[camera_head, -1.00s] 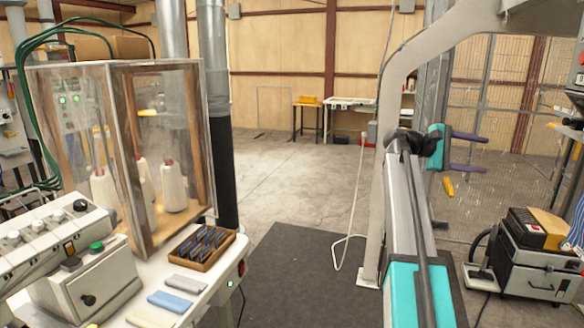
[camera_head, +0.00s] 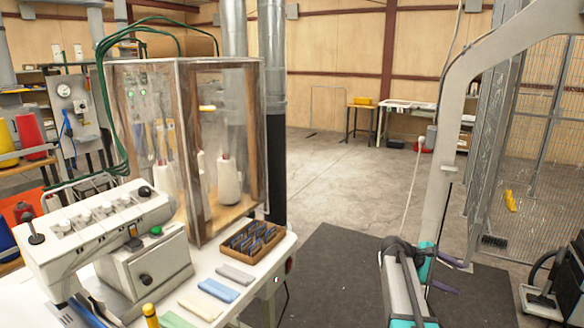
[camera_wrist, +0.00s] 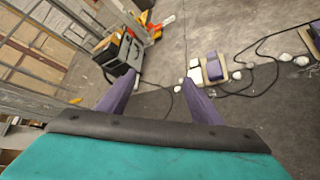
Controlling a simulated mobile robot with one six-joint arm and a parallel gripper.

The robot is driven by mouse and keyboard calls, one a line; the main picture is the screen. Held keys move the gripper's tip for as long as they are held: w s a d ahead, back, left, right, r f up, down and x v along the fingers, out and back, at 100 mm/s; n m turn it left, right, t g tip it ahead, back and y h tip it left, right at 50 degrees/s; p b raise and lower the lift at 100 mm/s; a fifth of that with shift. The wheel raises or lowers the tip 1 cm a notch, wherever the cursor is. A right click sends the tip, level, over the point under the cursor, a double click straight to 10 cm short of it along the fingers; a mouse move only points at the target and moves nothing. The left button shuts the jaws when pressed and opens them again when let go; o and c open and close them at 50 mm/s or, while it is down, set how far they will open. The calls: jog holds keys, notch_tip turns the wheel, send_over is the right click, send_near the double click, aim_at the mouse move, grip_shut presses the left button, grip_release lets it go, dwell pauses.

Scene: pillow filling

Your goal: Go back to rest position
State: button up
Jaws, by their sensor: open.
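My gripper (camera_head: 456,275) shows at the lower right of the head view, at the end of my teal and grey arm. Its two purple fingers point to the right, over the dark floor mat, and are spread apart. In the wrist view my gripper (camera_wrist: 160,77) also shows two separate purple fingers with only floor between them. It holds nothing. Part of the gripper body is hidden behind the arm in the head view.
A white worktable (camera_head: 252,282) with a sewing machine (camera_head: 125,250), a clear thread cabinet (camera_head: 195,150) and a tray of dark packets (camera_head: 252,243) stands left. A grey post (camera_head: 447,150) and mesh fence (camera_head: 540,150) stand right. Open floor (camera_head: 345,190) lies between.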

jog(key=s+a+f+y, duration=0.2)
jog(key=s+a+f, duration=0.45)
jog(key=f, duration=0.45)
jog(key=s+a+f+n+g+y, duration=0.1)
jog(key=s+a+f, duration=0.5)
jog(key=f, duration=0.5)
jog(key=s+a+f+y, duration=0.2)
jog(key=s+a+f, duration=0.2)
jog(key=a+f, duration=0.55)
jog(key=s+a+f+m+g+y, duration=0.1)
jog(key=s+a+f+m+y, duration=0.1)
jog(key=s+a+f, duration=0.2)
jog(key=s+a+f+m+g+y, duration=0.1)
jog(key=s+a+f+m+y, duration=0.2)
jog(key=s+a, duration=0.5)
jog(key=s+a+f+m+g+y, duration=0.1)
jog(key=s+a+f, duration=0.4)
jog(key=s, duration=0.8)
jog(key=shift+s+a+f+m+y, duration=0.15)
jog(key=shift+a+f+m+y, duration=0.25)
jog(key=shift+m+y, duration=0.45)
jog(key=c, duration=0.6)
jog(key=shift+r, duration=0.1)
jog(key=shift+c, duration=0.6)
